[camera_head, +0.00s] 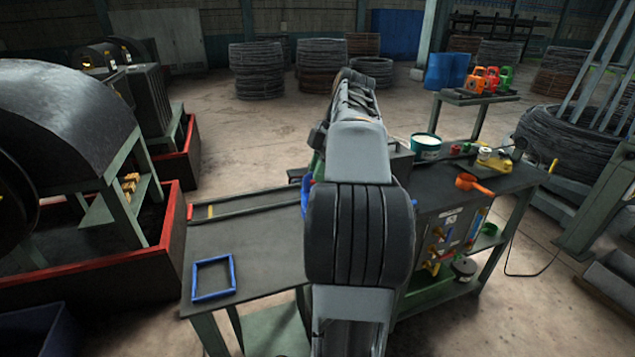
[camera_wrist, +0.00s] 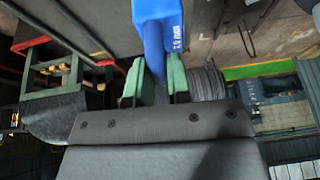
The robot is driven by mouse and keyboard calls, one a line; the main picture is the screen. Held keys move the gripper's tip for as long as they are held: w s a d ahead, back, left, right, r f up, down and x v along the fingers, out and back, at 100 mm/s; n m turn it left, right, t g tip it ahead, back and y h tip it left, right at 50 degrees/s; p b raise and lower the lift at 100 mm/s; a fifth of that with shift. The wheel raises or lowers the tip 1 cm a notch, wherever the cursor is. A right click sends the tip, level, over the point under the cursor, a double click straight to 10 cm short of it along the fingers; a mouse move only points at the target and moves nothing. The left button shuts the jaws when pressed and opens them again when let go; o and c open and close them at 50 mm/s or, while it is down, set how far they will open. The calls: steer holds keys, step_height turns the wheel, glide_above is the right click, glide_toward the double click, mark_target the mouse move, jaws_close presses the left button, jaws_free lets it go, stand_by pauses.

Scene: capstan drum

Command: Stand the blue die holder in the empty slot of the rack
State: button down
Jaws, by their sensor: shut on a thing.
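The blue die holder (camera_wrist: 158,28) shows in the wrist view with white lettering on its upper part. Its narrower lower part is between the green fingers of my gripper (camera_wrist: 157,82), which is shut on it. In the head view my arm hides the gripper; a small blue part (camera_head: 306,196) shows at the arm's left edge, perhaps the holder. The rack (camera_head: 474,98) appears to be the dark base on the stand at the back right, apart from my arm. Orange, red and green holders (camera_head: 486,79) stand on it. Its empty slot is too small to make out.
A dark workbench (camera_head: 240,250) carries an empty blue frame (camera_head: 213,277) at left. The right bench holds a white-topped tub (camera_head: 426,146), an orange scoop-like thing (camera_head: 474,184) and small items. A stand (camera_head: 478,122) supports the rack; wire coils (camera_head: 560,150) lie right of it.

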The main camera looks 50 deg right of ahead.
steer(key=w+a+f+p, duration=0.1)
steer(key=w+a+f, duration=0.3)
steer(key=w+f, duration=0.5)
steer(key=shift+d+x, duration=0.25)
steer(key=shift+x, duration=0.9)
steer(key=shift+f, duration=0.1)
steer(key=shift+f, duration=0.15)
steer(key=c, duration=1.1)
jaws_free()
